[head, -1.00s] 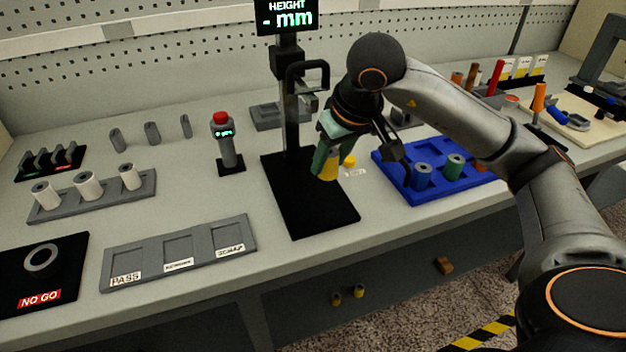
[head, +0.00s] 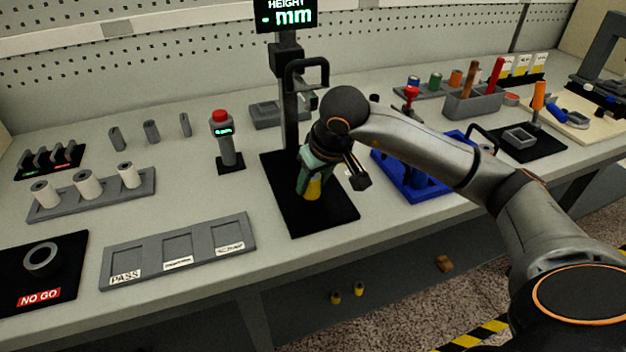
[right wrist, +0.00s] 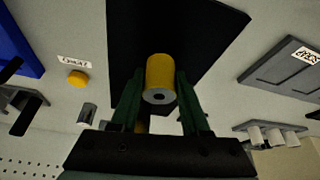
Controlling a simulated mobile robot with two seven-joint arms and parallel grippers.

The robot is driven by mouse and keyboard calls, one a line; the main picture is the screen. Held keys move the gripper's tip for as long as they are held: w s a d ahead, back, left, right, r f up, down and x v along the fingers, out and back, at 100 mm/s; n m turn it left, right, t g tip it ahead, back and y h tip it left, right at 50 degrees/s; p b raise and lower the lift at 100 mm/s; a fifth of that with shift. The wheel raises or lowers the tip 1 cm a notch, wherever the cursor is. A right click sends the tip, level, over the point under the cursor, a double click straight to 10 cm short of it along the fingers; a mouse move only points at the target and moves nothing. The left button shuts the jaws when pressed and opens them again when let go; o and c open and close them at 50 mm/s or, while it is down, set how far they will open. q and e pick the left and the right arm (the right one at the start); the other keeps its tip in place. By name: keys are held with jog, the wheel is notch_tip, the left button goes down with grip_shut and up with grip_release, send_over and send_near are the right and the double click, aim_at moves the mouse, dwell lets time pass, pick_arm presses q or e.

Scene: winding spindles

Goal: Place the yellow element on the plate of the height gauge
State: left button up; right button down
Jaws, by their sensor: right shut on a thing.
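The yellow element (head: 313,188) is a small cylinder with a central hole, seen end-on in the right wrist view (right wrist: 160,75). My right gripper (head: 308,182) is shut on it, one green finger on each side. In the head view it is over the black plate of the height gauge (head: 325,215), near the plate's middle. The plate also shows behind the element in the right wrist view (right wrist: 205,25). I cannot tell whether the element touches the plate. The gauge's display (head: 287,14) reads "HEIGHT - mm". My left gripper is not in view.
The gauge's column (head: 290,115) and black handle (head: 308,68) stand close behind my right gripper. A blue tray (head: 420,190) is to the right, partly behind my arm. A grey PASS tray (head: 180,268) lies to the left. A yellow button (right wrist: 78,79) is beside the plate.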

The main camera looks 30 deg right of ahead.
jog(key=shift+f, duration=0.25)
jog(key=shift+c, duration=1.9)
grip_release()
jog(key=shift+r, duration=0.1)
jog(key=shift+s+r, duration=0.1)
jog(key=shift+r, duration=0.4)
jog(key=p+v, duration=0.1)
jog(key=v, duration=1)
jog(key=shift+r, duration=0.2)
jog(key=shift+s, duration=0.1)
